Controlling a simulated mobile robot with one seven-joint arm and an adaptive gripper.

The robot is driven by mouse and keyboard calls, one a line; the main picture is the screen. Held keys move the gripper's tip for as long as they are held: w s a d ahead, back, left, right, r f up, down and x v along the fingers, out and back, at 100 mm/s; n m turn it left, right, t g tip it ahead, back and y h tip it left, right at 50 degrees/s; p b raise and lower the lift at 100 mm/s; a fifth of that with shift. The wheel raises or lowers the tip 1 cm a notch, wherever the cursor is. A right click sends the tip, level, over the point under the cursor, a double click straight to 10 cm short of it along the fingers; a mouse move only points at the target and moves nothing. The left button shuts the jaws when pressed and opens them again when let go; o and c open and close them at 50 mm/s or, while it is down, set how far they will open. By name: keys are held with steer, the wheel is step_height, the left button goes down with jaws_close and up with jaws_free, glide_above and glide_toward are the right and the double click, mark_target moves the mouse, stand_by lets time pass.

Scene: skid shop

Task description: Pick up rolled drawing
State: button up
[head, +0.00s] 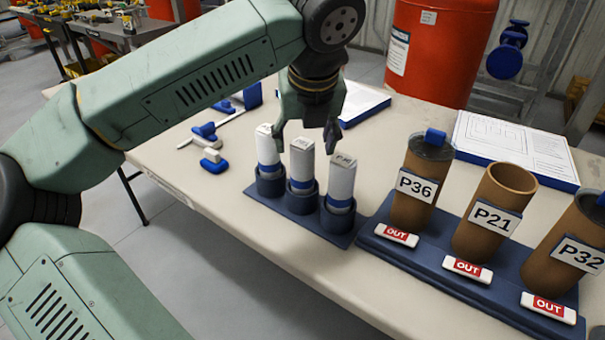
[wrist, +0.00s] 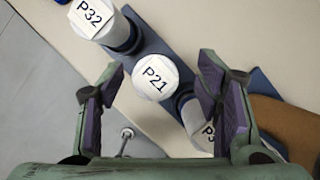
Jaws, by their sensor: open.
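Three white rolled drawings with blue bands stand upright in cups of a dark blue stand (head: 290,212). In the head view they are the left roll (head: 265,145), the middle roll (head: 302,160) and the right roll (head: 342,178). In the wrist view their tops read P32 (wrist: 92,18), P21 (wrist: 156,78) and a partly hidden P3 label (wrist: 206,134). My gripper (head: 305,143) is open and empty over the stand. In the wrist view, the P21 top appears between the fingers (wrist: 163,95); the right finger partly covers the lower-right roll. I see no contact with P21.
A blue rack (head: 400,248) at right holds brown tubes labelled P36 (head: 414,190), P21 (head: 490,215) and P32 (head: 578,250), each with an OUT tag. Small blue-and-white items (head: 212,160) lie left. The table's front edge is clear.

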mark_target(302, 176)
steer(key=x, duration=0.4)
steer(key=shift+s+a+f+p, duration=0.1)
steer(key=shift+a+f+p, duration=0.05)
steer(key=shift+f+p, duration=0.25)
steer(key=shift+c, duration=0.5)
steer(key=c, duration=1.2)
